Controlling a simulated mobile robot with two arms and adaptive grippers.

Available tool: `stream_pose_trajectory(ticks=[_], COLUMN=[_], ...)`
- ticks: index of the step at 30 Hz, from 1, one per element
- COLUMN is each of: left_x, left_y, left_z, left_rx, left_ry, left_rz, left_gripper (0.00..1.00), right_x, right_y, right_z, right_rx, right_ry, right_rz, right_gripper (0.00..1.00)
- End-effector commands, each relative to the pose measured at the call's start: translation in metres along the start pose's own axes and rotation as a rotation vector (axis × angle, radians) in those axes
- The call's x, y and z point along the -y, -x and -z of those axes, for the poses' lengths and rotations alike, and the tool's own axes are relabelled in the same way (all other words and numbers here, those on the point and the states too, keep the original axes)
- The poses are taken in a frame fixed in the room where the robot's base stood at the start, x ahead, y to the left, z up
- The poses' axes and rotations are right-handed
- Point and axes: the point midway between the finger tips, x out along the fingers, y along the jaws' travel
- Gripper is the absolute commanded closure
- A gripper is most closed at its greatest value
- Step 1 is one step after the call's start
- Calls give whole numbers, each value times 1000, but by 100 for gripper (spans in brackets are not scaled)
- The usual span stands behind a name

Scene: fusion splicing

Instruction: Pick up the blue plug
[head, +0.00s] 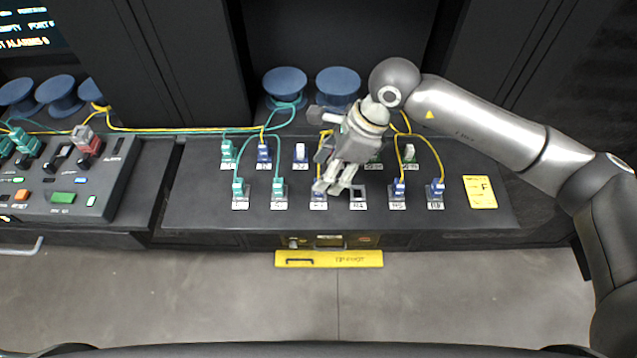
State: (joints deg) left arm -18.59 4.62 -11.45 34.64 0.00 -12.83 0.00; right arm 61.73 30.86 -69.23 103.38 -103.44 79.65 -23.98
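Several blue plugs sit upright in labelled ports on the dark bench panel. One blue plug (319,196) is in the front row, close under the fingertips of my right gripper and partly hidden by them. Others are at the front right (398,187), (437,187) and in the back row (263,152). My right gripper (329,188) points down at the front row with its two fingers apart. No plug shows between the fingers, and I cannot tell whether they touch the plug below. My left gripper is out of view.
Teal plugs (240,187) with teal cables stand at the left, and a white plug (300,151) is in the back row. Blue spools (285,84) stand behind. A splicer unit (70,185) is at the left, a yellow card (480,191) at the right.

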Motion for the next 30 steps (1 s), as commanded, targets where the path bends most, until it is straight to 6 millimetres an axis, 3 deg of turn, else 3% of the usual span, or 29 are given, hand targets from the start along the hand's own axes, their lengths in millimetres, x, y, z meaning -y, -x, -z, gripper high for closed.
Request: stream_pose_trajectory(ticks=[9,19,29,30], left_x=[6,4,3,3], left_y=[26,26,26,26], left_z=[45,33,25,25], left_rx=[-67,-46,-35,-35], left_ry=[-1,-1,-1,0], left_rz=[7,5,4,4], left_gripper=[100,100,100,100], right_x=[5,6,6,6], right_y=[-40,-50,-50,-50], right_z=[1,2,2,2], right_rx=[1,1,1,1], right_ry=[-2,0,-1,-1], right_rz=[-4,-1,-1,-1], right_gripper=[50,50,91,92])
